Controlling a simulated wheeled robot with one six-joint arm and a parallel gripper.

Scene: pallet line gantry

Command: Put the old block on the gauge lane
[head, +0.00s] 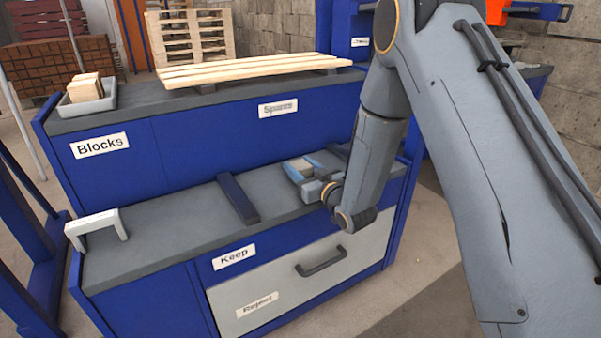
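My gripper (301,167) is at the right part of the lower grey bench top, with its blue fingers pointing away from the camera. A small pale wooden block (301,164) shows between the fingers. I cannot tell whether the fingers press on it or stand apart from it, or whether it rests on the bench. A white bridge-shaped gauge (93,223) stands at the left end of the same bench top, which has a "Keep" label (233,257) on its front. A dark blue bar (238,198) lies across the bench between gauge and gripper.
A grey tray (75,108) with several pale blocks (86,86) stands on the upper bench above the "Blocks" label (100,145). A slatted wooden pallet piece (250,70) lies to its right. The "Reject" drawer (290,285) is shut. The bench between gauge and bar is clear.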

